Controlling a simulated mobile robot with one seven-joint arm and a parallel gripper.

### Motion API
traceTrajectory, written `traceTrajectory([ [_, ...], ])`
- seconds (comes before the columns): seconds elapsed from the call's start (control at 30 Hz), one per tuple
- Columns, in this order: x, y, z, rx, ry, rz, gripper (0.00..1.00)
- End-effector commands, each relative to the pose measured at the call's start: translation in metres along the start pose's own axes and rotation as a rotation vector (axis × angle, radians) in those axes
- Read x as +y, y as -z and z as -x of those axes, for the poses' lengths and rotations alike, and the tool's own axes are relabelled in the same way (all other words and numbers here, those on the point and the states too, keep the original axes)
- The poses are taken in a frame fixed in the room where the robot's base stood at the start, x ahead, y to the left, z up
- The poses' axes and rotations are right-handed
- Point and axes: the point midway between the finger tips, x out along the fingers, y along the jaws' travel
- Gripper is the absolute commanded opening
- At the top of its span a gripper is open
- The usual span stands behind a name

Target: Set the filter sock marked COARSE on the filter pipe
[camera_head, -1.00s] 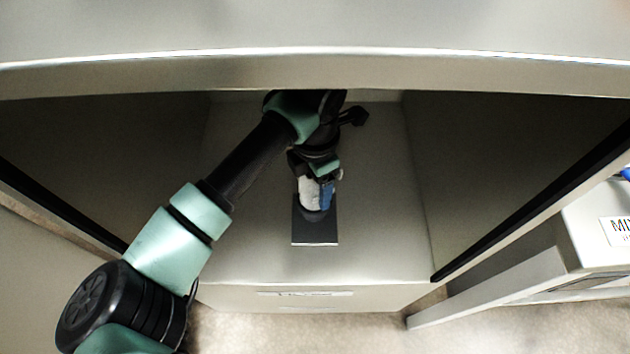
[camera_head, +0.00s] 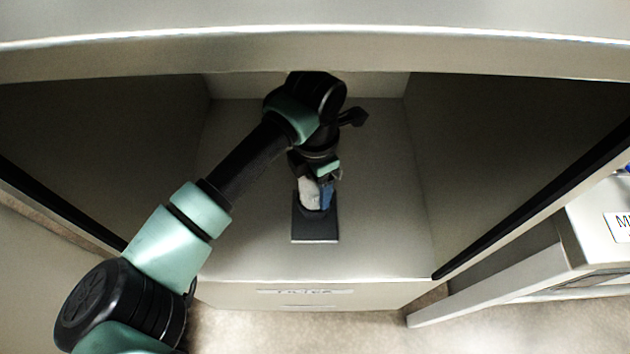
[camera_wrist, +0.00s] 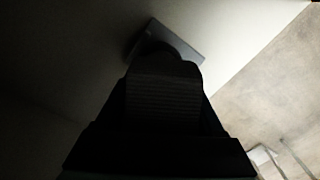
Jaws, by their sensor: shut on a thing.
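A white and blue cloth-like thing (camera_head: 310,193), which I take for the filter sock, is at my gripper, low over a dark square plate (camera_head: 315,233). No COARSE mark can be read on it. My gripper (camera_head: 319,180) is shut on it and points down. A dark round shape shows at the foot of the sock on the plate. The filter pipe itself cannot be made out, and I cannot tell whether the sock is around it. In the wrist view the plate (camera_wrist: 190,40) shows beyond dark, rounded silhouettes; the sock is too dark to tell.
The plate stands on the floor of an open-fronted bay (camera_head: 375,220) with side walls and a bright top edge (camera_head: 315,35) overhead. A label reading FILTER (camera_head: 305,292) is on its front. A bench with a partly visible label (camera_head: 618,226) stands at the right.

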Motion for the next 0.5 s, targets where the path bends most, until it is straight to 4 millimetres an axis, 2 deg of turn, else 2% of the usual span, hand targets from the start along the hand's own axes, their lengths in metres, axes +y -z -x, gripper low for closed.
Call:
traceTrajectory([
  [0.13,0.0003,0.0,0.0006,0.0,-0.001,0.0,0.0],
  [0.17,0.0003,0.0,0.0006,0.0,-0.001,0.0,0.75],
  [0.2,0.0003,0.0,0.0006,0.0,-0.001,0.0,0.83],
  [0.3,0.0002,-0.0001,0.0005,0.0,-0.001,0.0,1.0],
  [0.5,-0.0001,0.0,0.0,0.0,0.0,0.0,1.0],
])
